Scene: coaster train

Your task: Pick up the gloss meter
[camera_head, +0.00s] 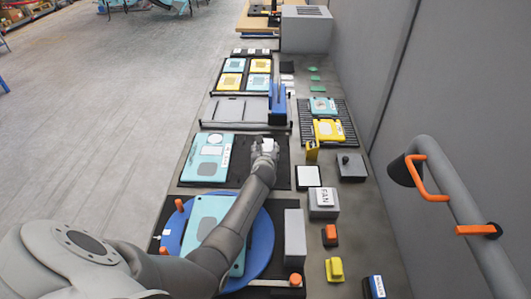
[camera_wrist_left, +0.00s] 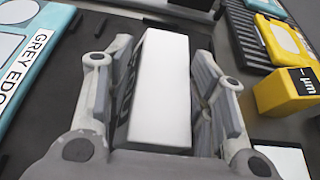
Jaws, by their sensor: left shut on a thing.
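The gloss meter (camera_wrist_left: 163,90), a pale box with a white top and a dark side with unreadable lettering, sits between the fingers of my left gripper (camera_wrist_left: 160,95) in the left wrist view. The fingers are shut on its two sides. In the head view my left gripper (camera_head: 264,152) is over the black mat (camera_head: 253,178), and a small white part of the gloss meter (camera_head: 268,144) shows at its tip. I cannot tell whether the box touches the mat. My right gripper is not in view.
A light-blue panel (camera_head: 208,158) labelled GREY EDGE lies left of the gripper. A yellow block (camera_wrist_left: 283,92) and a rack with yellow and blue panels (camera_head: 328,130) stand to the right. A blue turntable (camera_head: 262,240) is nearer me. Blue upright holders (camera_head: 277,103) stand beyond.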

